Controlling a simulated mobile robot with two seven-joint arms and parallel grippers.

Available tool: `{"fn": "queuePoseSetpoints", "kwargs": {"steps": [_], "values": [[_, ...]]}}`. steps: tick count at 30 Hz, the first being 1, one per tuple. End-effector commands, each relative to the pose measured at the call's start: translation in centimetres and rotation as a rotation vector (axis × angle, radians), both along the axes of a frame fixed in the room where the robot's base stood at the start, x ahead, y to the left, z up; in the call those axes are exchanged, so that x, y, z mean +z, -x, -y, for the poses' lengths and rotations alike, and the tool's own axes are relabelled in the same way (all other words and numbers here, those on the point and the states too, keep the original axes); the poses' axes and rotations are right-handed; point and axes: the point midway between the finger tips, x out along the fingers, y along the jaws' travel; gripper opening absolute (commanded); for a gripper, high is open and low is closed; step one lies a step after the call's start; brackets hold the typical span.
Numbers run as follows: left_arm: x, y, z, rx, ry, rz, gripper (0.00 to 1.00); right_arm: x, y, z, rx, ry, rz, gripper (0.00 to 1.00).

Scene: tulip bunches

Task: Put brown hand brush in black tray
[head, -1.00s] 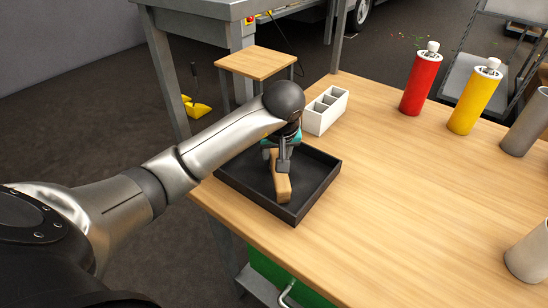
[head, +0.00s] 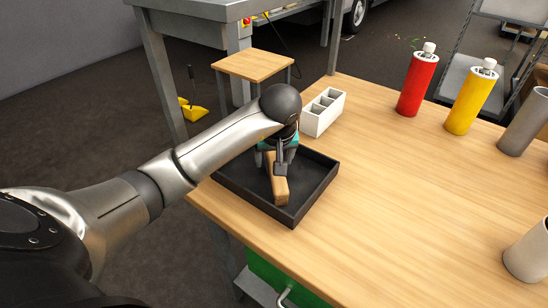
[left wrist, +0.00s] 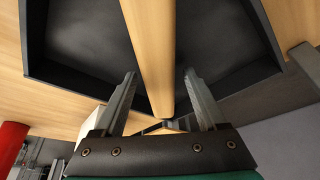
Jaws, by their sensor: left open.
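The brown hand brush (head: 279,187) is in the black tray (head: 318,190), on the table's left side. In the left wrist view the brush handle (left wrist: 152,50) runs down between my two fingers, with the tray wall (left wrist: 35,45) around it. My left gripper (head: 270,165) is over the tray at the brush; in the left wrist view its fingers (left wrist: 160,95) are apart, with a gap on each side of the handle. The brush's far end is hidden behind the gripper. My right gripper is in neither view.
A white divided box (head: 323,112) stands just behind the tray. A red bottle (head: 416,82), a yellow bottle (head: 470,98) and two grey cylinders (head: 524,122) stand along the right. The middle of the wooden table (head: 410,210) is clear.

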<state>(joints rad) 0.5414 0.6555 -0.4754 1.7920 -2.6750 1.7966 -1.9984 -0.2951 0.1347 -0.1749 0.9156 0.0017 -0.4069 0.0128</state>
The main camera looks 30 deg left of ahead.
Motion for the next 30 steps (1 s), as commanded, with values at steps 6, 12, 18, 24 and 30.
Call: {"fn": "queuePoseSetpoints", "kwargs": {"steps": [6,12,18,24,30], "values": [[1.1,0.1,0.2,0.0,-0.001,0.002,0.74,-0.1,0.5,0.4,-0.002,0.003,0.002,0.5],[3.7,0.9,0.8,-0.002,-0.002,0.002,0.74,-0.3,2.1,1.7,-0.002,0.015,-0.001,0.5],[7.4,2.0,1.8,-0.002,-0.001,0.005,0.74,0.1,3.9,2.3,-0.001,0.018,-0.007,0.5],[10.5,3.0,2.6,-0.002,-0.003,0.002,0.74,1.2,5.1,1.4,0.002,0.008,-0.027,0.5],[11.4,3.5,3.0,0.0,-0.001,-0.001,0.74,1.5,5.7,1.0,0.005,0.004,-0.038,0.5]]}}
